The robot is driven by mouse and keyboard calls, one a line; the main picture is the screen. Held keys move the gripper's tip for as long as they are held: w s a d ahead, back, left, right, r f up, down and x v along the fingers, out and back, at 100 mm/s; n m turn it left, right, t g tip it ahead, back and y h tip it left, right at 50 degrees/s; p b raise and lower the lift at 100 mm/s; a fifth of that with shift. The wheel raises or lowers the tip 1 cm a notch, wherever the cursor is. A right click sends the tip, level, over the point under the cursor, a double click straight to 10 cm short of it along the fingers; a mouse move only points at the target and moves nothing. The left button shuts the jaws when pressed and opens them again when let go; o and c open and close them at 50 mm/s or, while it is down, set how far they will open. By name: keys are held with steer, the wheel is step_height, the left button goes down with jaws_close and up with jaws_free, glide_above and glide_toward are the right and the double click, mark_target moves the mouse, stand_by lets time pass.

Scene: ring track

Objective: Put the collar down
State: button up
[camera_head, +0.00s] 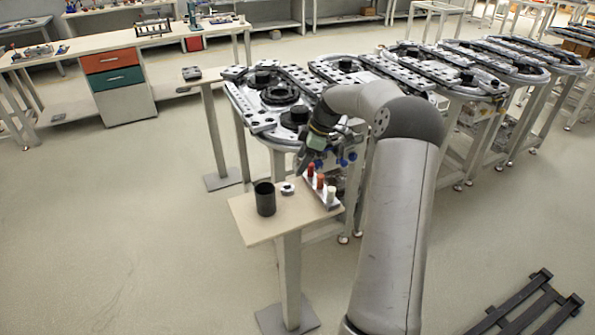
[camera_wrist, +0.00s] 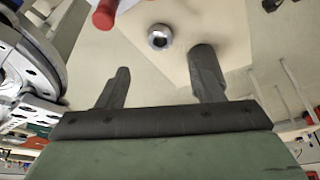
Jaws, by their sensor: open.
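The collar (camera_head: 287,188) is a small silvery ring on the small beige table (camera_head: 250,222) in the head view. It lies between a black cup and a rack of pegs. In the wrist view the collar (camera_wrist: 159,36) rests on the table top, and its dark central hole shows. My gripper (camera_wrist: 160,80) is open, with its two dark fingers spread apart and nothing between them. The collar appears beyond the fingertips, clear of both. In the head view my gripper (camera_head: 303,160) is above the back of the small table, partly hidden by its own wrist.
The black cup (camera_head: 265,198) stands left of the collar. A pale rack (camera_head: 326,196) with red, orange and white pegs stands at right; a red peg (camera_wrist: 104,15) shows close by in the wrist view. The ring track (camera_head: 262,117) lies behind. The table's front left is clear.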

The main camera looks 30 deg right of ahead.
steer(key=s+a+r+m+g+h, duration=0.1)
steer(key=s+a+r+m, duration=0.15)
steer(key=s+a, duration=0.45)
steer(key=s+a+r+m+g+h, duration=0.1)
steer(key=s+a+r+m+h, duration=0.15)
steer(key=s+a, duration=0.45)
steer(key=s+a+m, duration=0.3)
steer(key=s+a, duration=0.1)
steer(key=s, duration=0.7)
steer(key=s+a+f+m, duration=0.1)
steer(key=s+a+m, duration=0.3)
steer(key=s, duration=0.7)
steer(key=shift+a, duration=0.25)
steer(key=shift+h, duration=0.25)
